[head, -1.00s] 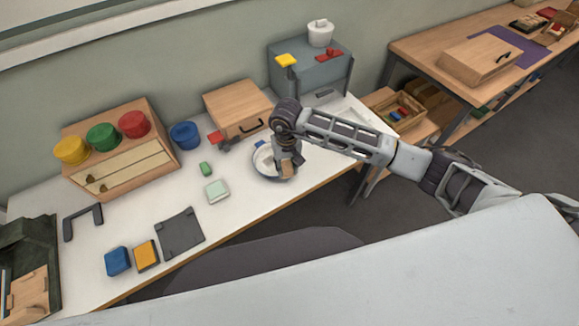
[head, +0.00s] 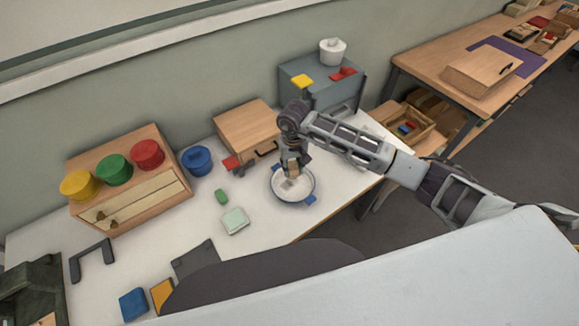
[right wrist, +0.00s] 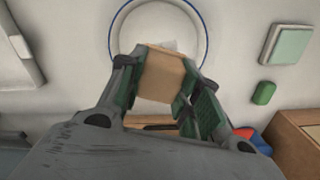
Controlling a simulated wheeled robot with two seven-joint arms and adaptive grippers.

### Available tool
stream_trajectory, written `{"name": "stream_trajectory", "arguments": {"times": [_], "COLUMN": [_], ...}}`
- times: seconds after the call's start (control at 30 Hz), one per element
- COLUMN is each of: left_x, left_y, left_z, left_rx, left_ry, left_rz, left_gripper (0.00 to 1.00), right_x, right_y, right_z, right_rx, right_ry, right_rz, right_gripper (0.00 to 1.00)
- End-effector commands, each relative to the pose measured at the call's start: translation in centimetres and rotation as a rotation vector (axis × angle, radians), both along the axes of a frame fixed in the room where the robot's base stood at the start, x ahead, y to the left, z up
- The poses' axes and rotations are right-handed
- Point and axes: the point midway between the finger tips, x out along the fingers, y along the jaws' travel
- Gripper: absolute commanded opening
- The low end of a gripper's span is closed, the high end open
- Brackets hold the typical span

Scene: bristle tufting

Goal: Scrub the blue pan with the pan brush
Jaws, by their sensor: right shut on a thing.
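The pan (head: 303,190) is a shallow round white dish with a blue rim and blue handles, near the front edge of the white table. It also shows in the right wrist view (right wrist: 130,28), at the top and partly cut off. My right gripper (head: 294,164) is over the back part of the pan. It is shut on the pan brush (head: 291,173), a tan wooden block that shows between the fingers in the right wrist view (right wrist: 163,84). A pale patch shows beyond the block; I cannot tell whether the bristles touch the pan. My left gripper is out of view.
A light green square dish (head: 235,221) and a small green block (head: 221,196) lie left of the pan. A wooden box (head: 245,128), a blue pot (head: 197,160) and a grey cabinet (head: 325,90) stand behind. The tabletop between pan and green dish is clear.

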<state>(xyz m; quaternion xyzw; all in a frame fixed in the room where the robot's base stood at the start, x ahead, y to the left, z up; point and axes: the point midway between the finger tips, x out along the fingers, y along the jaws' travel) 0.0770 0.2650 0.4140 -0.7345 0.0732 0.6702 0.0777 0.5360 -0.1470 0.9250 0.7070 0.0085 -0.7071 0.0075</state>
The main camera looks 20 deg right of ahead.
Motion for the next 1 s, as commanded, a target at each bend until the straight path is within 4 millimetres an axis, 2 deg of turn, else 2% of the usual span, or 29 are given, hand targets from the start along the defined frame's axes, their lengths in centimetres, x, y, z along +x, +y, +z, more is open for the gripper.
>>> {"name": "stream_trajectory", "arguments": {"times": [0.3, 1.0], "left_x": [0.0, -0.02], "left_y": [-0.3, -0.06], "left_z": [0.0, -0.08], "left_rx": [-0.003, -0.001], "left_ry": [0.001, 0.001], "left_rz": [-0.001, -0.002], "left_gripper": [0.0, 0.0], "right_x": [0.16, 0.09], "right_y": [-0.71, -0.72], "right_z": [-0.05, -0.24], "right_rx": [0.0, 0.0], "right_ry": [-0.001, 0.0], "right_rz": [0.038, 0.064], "right_gripper": [0.14, 0.14]}}
